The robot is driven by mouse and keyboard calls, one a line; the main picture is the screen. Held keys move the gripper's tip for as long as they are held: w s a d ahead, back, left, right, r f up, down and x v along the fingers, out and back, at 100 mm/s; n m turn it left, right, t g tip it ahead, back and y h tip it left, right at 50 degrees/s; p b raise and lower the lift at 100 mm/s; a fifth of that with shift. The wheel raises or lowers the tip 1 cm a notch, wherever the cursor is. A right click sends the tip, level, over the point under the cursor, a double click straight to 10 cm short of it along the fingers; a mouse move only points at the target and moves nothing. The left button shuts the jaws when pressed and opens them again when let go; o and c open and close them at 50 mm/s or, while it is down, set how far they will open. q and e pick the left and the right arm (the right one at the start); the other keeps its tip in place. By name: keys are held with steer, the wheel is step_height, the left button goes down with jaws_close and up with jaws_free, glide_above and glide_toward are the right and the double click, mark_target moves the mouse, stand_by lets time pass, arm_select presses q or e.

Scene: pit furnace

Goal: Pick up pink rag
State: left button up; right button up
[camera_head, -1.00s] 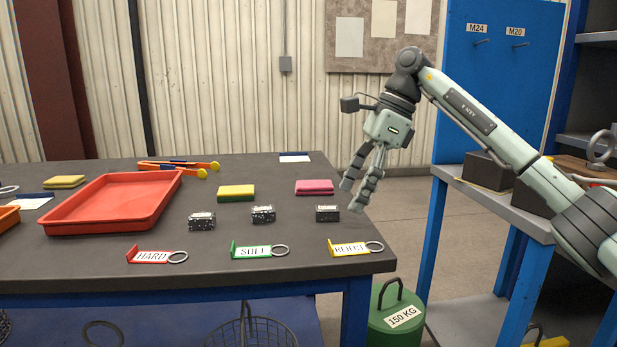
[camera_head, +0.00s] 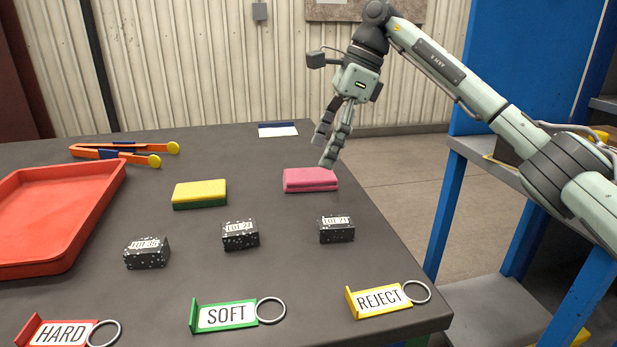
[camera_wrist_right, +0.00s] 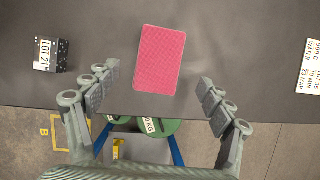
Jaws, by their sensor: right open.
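The pink rag (camera_head: 310,180) is a folded, block-like pad lying flat on the dark table, near its right edge. It also shows in the right wrist view (camera_wrist_right: 160,59), just beyond the fingertips and between their lines. My right gripper (camera_head: 325,150) hangs above and slightly behind the rag in the head view, fingers pointing down. In the right wrist view the fingers (camera_wrist_right: 158,78) are spread wide with nothing between them. The gripper is apart from the rag. My left gripper is not in view.
A black speckled block (camera_head: 337,228) sits in front of the rag. A yellow-green sponge (camera_head: 200,194) lies to its left, and a red tray (camera_head: 50,215) is farther left. Orange tongs (camera_head: 120,153) lie behind. The table (camera_head: 290,275) ends just right of the rag.

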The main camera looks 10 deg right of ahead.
mark_target(311, 174)
steer(key=x, duration=0.4)
steer(key=shift+a+r, duration=0.1)
steer(key=shift+a+f, duration=0.15)
steer(key=shift+f, duration=0.25)
steer(key=shift+f, duration=0.25)
steer(key=shift+c, duration=0.6)
steer(key=c, duration=1.1)
steer(key=shift+c, duration=0.2)
steer(key=shift+r, duration=0.1)
